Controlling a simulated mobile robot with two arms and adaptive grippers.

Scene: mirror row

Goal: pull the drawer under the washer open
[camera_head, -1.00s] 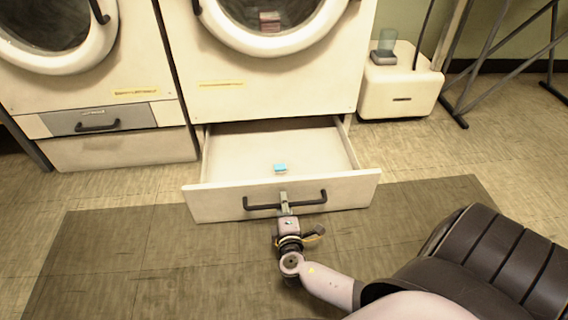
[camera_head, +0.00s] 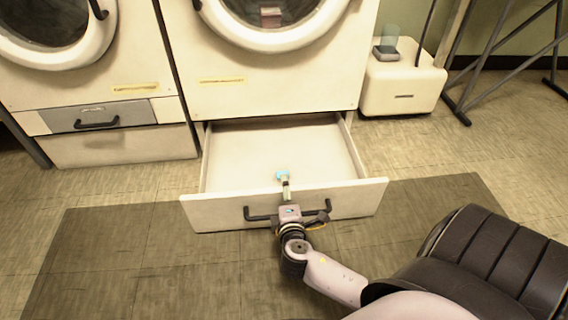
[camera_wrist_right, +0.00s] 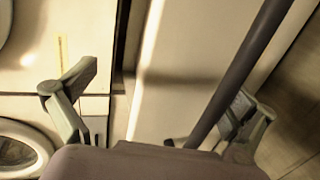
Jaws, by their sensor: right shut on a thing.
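The drawer (camera_head: 225,212) under the middle washer (camera_head: 270,90) stands well open. Its white front faces me, and its inside shows behind it. The dark bar handle (camera_head: 262,216) runs across the front. My right gripper (camera_head: 287,190) is at the middle of the handle, shut on it; its body hides the middle of the bar. In the right wrist view, the handle (camera_wrist_right: 243,70) runs diagonally close to the right-hand finger. My left gripper is not in view.
A second washer (camera_head: 95,75) with a closed grey drawer (camera_head: 98,117) stands at the left. A white box unit (camera_head: 403,84) stands right of the open drawer, near a dark metal frame (camera_head: 495,50). A dark mat (camera_head: 130,250) covers the floor in front.

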